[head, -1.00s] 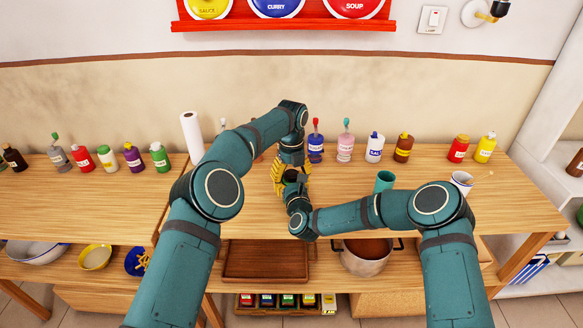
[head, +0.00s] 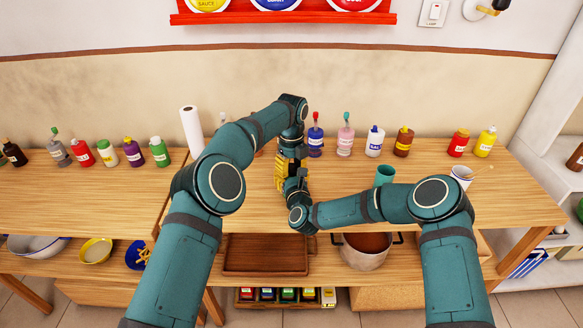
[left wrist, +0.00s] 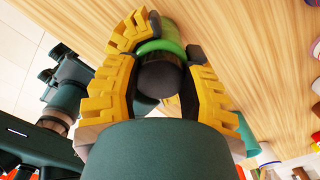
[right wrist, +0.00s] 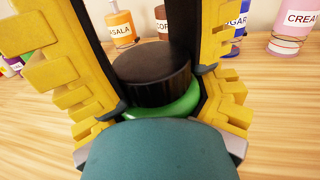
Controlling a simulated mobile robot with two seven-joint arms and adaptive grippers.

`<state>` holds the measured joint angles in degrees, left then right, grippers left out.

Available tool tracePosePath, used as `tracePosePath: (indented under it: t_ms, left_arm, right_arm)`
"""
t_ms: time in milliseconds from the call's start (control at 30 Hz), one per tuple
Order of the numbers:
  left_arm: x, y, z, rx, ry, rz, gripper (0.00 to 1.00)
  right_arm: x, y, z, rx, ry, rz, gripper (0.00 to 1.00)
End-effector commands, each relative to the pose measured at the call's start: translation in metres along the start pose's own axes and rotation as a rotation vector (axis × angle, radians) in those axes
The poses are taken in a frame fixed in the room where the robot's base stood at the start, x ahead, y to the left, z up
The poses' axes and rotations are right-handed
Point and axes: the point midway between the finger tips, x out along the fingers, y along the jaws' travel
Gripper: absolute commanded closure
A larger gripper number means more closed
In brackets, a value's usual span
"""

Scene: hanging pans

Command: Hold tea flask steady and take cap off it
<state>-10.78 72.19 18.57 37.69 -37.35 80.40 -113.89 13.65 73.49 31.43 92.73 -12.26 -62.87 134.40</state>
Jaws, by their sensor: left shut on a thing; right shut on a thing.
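The tea flask is dark with a bright green ring; it is mostly hidden behind the grippers in the head view. My left gripper (head: 281,170) points down over the table. In the left wrist view its yellow fingers are closed around the flask's green ring (left wrist: 165,47), with a round black end (left wrist: 162,80) facing the palm. My right gripper (head: 296,180) reaches in from the front, just below the left one. In the right wrist view its fingers are closed beside a black cap (right wrist: 150,75) above a green ring (right wrist: 165,106). I cannot tell whether the cap is still seated.
Sauce bottles (head: 315,142) and others stand along the back of the wooden table (head: 235,200). A teal cup (head: 385,175) and a white cup (head: 462,172) stand to the right. A paper roll (head: 192,130) stands at the back left. A pot (head: 365,258) sits on the lower shelf.

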Motion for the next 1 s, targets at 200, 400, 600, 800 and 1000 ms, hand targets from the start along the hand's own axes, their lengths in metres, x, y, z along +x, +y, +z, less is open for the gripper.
tracePosePath:
  t_ms: [200,400,600,800,1000]
  left_arm:
    - [0.0,0.0,0.0,-0.006,0.0,0.0,1.0]
    - [0.0,0.0,0.0,-0.005,0.0,0.0,0.29]
    - [0.0,0.0,0.0,-0.005,0.0,0.0,0.29]
    - [-0.011,-0.001,0.0,-0.005,-0.001,-0.003,0.29]
    - [-0.037,-0.001,0.001,-0.006,-0.002,-0.003,0.29]
  right_arm:
    - [0.0,0.0,0.001,0.0,-0.001,-0.001,1.0]
    - [0.0,0.0,0.001,0.0,-0.001,-0.001,1.0]
    - [0.0,0.0,0.001,0.0,-0.001,-0.001,1.0]
    - [0.0,0.0,0.001,0.0,-0.001,-0.001,1.0]
    - [0.0,0.0,0.001,0.0,-0.001,0.0,1.0]
